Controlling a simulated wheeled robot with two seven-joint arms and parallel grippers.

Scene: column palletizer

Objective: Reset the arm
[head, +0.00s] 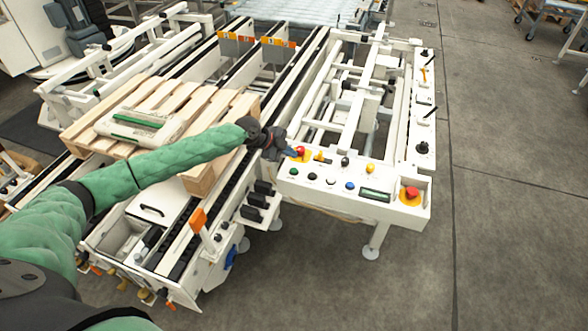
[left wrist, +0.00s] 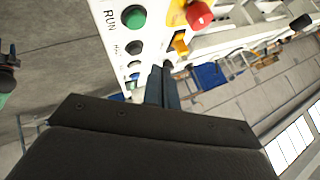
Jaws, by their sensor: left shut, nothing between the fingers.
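The white control panel (head: 323,191) spans the near end of the white conveyor frame. My left gripper (head: 291,153) is at its left end, beside a red mushroom button (head: 300,151) on a yellow base. In the left wrist view its dark fingers (left wrist: 163,84) are together, with nothing between them. They point at the panel edge near an orange-yellow switch (left wrist: 181,43). A green button (left wrist: 133,17) by the word RUN and the red button (left wrist: 199,15) show beyond. Whether the fingertips touch the panel is unclear. My right gripper is out of view.
A wooden pallet (head: 229,110) lies on the conveyor under my left forearm, carrying a pale box with green parts (head: 138,119). A second red button (head: 410,193) is at the panel's right end. The floor (head: 510,200) at right is clear.

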